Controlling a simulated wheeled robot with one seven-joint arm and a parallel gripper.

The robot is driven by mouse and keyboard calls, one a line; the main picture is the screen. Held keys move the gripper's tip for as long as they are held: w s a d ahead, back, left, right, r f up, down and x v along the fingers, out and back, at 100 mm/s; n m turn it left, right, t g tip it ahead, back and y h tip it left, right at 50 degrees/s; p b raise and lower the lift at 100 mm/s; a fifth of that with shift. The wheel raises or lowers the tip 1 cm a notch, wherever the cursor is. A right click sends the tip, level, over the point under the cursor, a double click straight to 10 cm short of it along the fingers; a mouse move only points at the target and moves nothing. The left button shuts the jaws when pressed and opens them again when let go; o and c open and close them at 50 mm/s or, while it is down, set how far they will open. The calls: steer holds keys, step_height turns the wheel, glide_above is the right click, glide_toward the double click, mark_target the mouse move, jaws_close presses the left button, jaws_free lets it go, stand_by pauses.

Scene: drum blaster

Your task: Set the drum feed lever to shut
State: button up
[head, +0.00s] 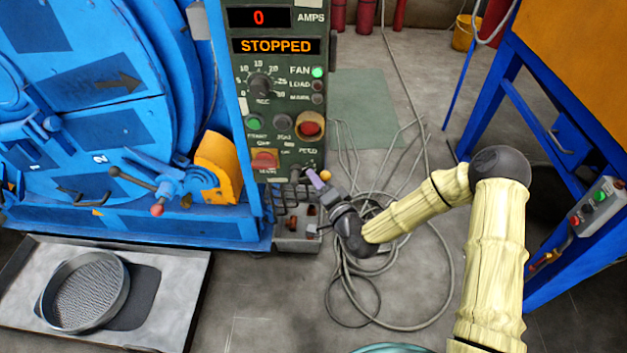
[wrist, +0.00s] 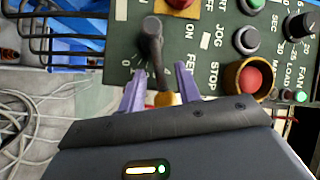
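The feed lever is a dark arm with a yellow knob (head: 325,174) at the bottom right of the green control panel (head: 280,105), by the lettering FEED. In the wrist view the lever's dark arm (wrist: 151,42) runs from its thick rounded end down to the yellow knob (wrist: 165,99). A small 0 mark shows beside it. My gripper (head: 317,180) is at the panel's lower edge. In the wrist view its purple fingers (wrist: 160,85) are apart, one on each side of the lever's knob end. Contact with the lever cannot be told.
The panel reads STOPPED and 0 amps. A red main switch (head: 265,160) and a red stop button (head: 310,127) are close by. The blue drum (head: 85,95) is left, and cables (head: 400,300) coil on the floor.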

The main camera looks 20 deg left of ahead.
steer(key=shift+x, duration=0.9)
jaws_close()
